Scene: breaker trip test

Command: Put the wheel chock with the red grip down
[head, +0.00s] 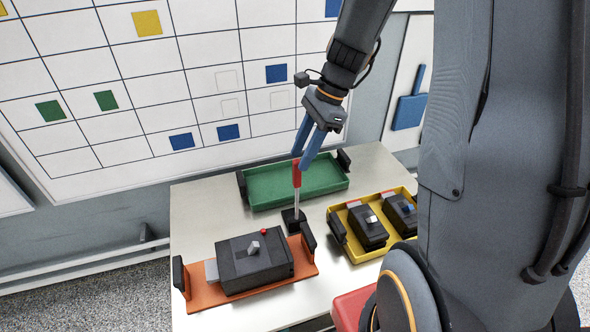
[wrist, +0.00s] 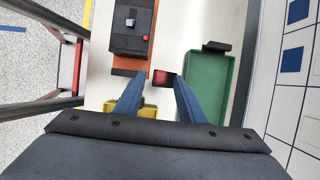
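The wheel chock has a black base block (head: 293,220), a thin upright metal rod and a red grip (head: 297,174) on top. It stands upright, and its base appears to rest on the white table between the orange tray and the green tray. In the wrist view the red grip (wrist: 161,78) shows from above, in the gap between the fingertips. My gripper (head: 303,158) points down at the top of the grip with its blue fingers apart. In the wrist view a gap shows between the red grip and each finger (wrist: 160,80).
An orange tray (head: 186,298) carries a black breaker (head: 252,262). A yellow tray (head: 356,255) at right holds two black devices (head: 368,226). The green tray (head: 296,184) behind is empty. Bare white table (head: 207,205) shows at left. A gridded wall board (head: 150,90) stands behind.

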